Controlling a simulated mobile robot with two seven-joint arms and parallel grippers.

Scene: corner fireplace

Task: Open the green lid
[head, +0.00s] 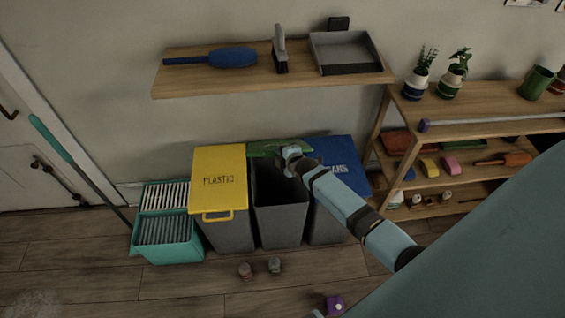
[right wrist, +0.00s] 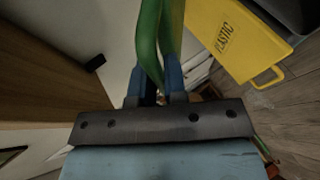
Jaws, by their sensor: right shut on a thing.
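The green lid (head: 272,151) of the middle bin (head: 281,222) is swung up at the bin's back edge, and the bin's dark inside shows below it. My right gripper (head: 291,154) is at the lid. In the right wrist view, my right gripper's blue fingers (right wrist: 159,82) are shut on the lid's green handle (right wrist: 148,40). The arm and gripper hide part of the lid. My left gripper is not in view.
A yellow PLASTIC lid (head: 218,172) is shut on the left bin, and a blue lid (head: 337,155) covers the right one. A teal crate (head: 167,255) stands left. A wall shelf (head: 190,86) hangs above.

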